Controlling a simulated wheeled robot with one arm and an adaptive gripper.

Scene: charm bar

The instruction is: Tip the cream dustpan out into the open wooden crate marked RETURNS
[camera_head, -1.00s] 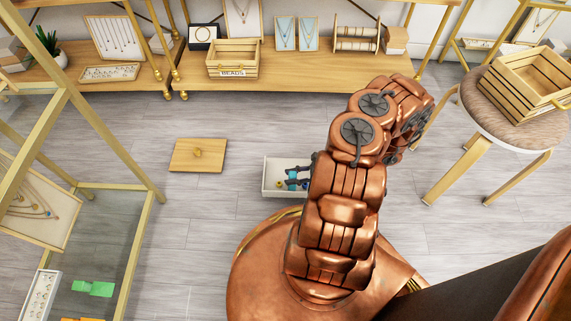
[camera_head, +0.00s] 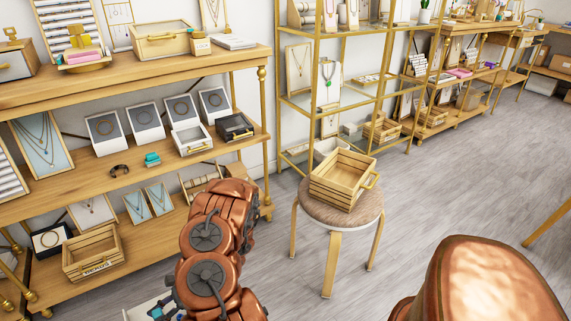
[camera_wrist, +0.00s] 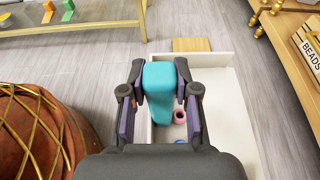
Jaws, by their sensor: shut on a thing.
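The cream dustpan (camera_wrist: 238,125) is below my gripper in the wrist view, a pale shallow tray with a teal grip (camera_wrist: 160,82). A pink ring-like piece (camera_wrist: 180,117) and a blue piece lie in it. My gripper (camera_wrist: 160,95) is shut on the teal grip, one finger on each side. In the head view the pan's edge (camera_head: 143,312) shows at the bottom, mostly hidden by my arm. I cannot tell whether it is clear of the floor. An open slatted wooden crate (camera_head: 345,178) stands on a round stool (camera_head: 324,212); no RETURNS marking is readable on it.
Another wooden crate (camera_head: 93,252), labelled BEADS (camera_wrist: 310,52), sits on the low shelf at left. A wooden board (camera_wrist: 191,45) lies on the floor beyond the pan. Display shelves line the wall behind the stool. The grey floor (camera_head: 440,190) right of the stool is clear.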

